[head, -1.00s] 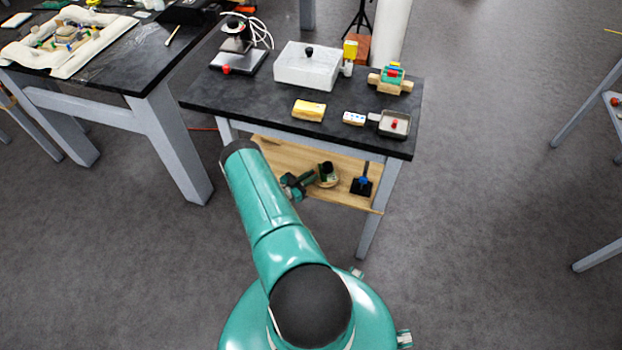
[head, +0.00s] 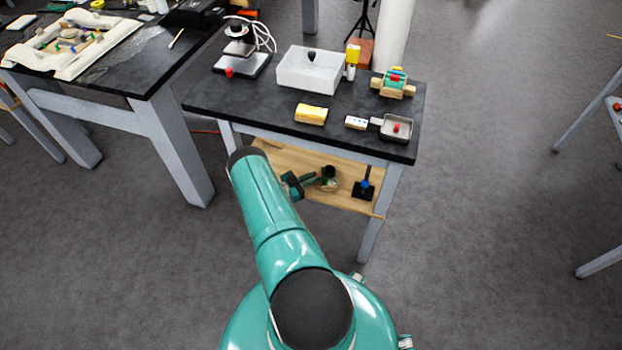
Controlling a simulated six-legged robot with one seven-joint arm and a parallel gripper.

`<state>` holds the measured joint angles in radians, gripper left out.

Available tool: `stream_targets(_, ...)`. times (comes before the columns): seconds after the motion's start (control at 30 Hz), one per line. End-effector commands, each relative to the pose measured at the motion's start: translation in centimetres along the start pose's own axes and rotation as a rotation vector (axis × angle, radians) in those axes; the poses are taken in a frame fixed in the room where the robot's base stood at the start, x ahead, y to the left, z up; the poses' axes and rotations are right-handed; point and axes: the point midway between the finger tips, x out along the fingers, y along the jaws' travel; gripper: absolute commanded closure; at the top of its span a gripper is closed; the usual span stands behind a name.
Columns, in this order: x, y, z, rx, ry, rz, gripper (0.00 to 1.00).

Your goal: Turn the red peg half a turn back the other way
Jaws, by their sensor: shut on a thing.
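Several small red parts show on the dark table, and I cannot tell for sure which is the red peg. One red piece (head: 396,127) stands in a small grey tray (head: 409,137) near the right front corner. Another red part (head: 396,77) sits on the teal and wooden block (head: 393,89) at the right. A red knob (head: 229,73) is at the front of the stand at the left. My teal arm reaches up to a dark joint, and the rest of it is hidden. My gripper and whatever it holds are not in view.
A wooden shelf (head: 347,200) below carries a green tool (head: 296,186).

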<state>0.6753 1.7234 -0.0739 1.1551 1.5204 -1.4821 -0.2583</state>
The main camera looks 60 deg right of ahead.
Motion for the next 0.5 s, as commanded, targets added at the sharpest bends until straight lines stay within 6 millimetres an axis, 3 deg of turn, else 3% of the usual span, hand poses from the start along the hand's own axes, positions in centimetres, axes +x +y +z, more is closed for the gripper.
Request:
stream_targets(0.1, -0.18, -0.09, 0.06, 0.001, -0.003, -0.003, 0.78)
stream_targets(0.37, -0.13, -0.05, 0.02, 0.001, -0.001, -0.002, 0.78)
stream_targets(0.5, -1.04, -0.08, 0.03, 0.001, -0.002, -0.002, 0.78)
